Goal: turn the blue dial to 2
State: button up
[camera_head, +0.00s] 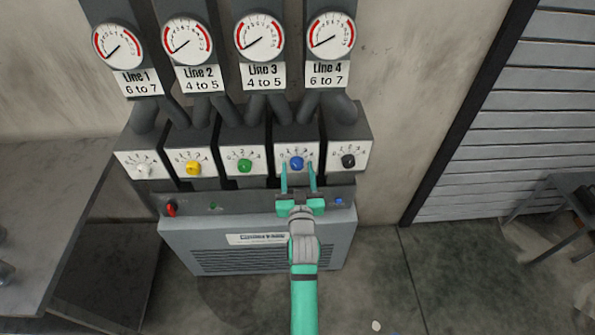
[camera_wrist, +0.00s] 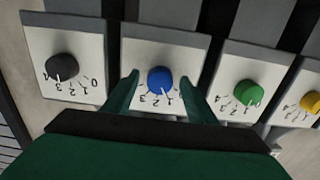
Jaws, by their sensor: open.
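The blue dial (camera_head: 297,163) sits on a white numbered plate (camera_head: 284,156), second from the right in a row of dials. In the wrist view, which shows the panel upside down, the blue dial (camera_wrist: 160,80) has a white pointer mark that appears close to the 1; its exact setting is hard to read. My gripper (camera_head: 298,167) is open in front of the panel. In the wrist view, the green fingertips of my gripper (camera_wrist: 159,79) stand on either side of the blue dial, with a gap at each side. Nothing is held.
A green dial (camera_head: 245,166) and a black dial (camera_head: 348,161) flank the blue one; yellow (camera_head: 193,168) and white (camera_head: 143,171) dials are further left. Several gauges hang above. A grey ledge (camera_head: 240,203) with a red switch (camera_head: 170,208) juts out below the dials.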

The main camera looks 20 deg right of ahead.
jog(key=c, duration=1.1)
jog(key=shift+o, duration=0.2)
jog(key=shift+m, duration=2.8)
jog(key=o, duration=1.1)
jog(key=shift+c, duration=0.2)
jog(key=shift+s, duration=0.1)
